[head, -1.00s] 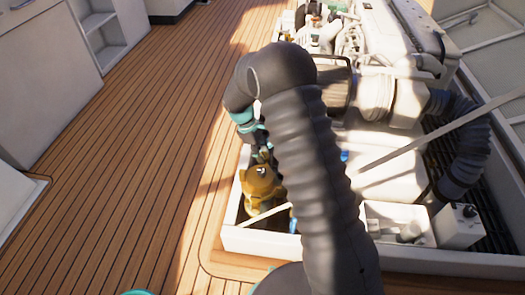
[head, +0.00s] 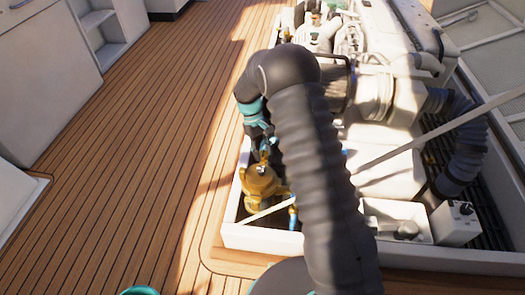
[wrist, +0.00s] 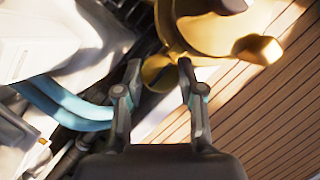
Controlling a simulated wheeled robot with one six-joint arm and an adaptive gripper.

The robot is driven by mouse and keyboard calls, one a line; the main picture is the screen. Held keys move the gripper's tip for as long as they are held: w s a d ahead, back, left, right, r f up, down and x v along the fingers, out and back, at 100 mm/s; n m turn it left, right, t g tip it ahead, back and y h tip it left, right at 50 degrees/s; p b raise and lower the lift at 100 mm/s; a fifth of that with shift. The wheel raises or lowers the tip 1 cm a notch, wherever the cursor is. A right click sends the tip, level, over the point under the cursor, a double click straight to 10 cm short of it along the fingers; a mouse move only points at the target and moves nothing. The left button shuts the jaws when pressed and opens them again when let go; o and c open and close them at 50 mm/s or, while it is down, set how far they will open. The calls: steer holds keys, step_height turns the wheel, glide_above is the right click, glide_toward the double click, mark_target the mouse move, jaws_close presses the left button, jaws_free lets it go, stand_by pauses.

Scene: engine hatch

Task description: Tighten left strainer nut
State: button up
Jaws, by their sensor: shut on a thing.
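The brass strainer (head: 261,184) stands in the near left corner of the engine hatch in the head view. In the wrist view its rounded golden body (wrist: 212,28) fills the top. My gripper (wrist: 159,68) has one finger on each side of a small brass nut (wrist: 158,76) at the strainer's lower left edge and is shut on it. A second brass knob (wrist: 258,49) sticks out on the right, clear of the fingers. In the head view my gripper (head: 264,150) is just above the strainer, small and partly hidden by my arm.
The white hatch frame (head: 290,242) borders the strainer. A pale rod (head: 430,142) slants across the hatch. A blue hose (wrist: 70,108) lies left of the fingers. The white engine (head: 395,45) fills the hatch behind. The wooden deck (head: 130,170) on the left is clear.

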stand_by(0.3)
steer(key=o, duration=1.1)
steer(key=v, duration=1.2)
steer(key=shift+f, duration=0.1)
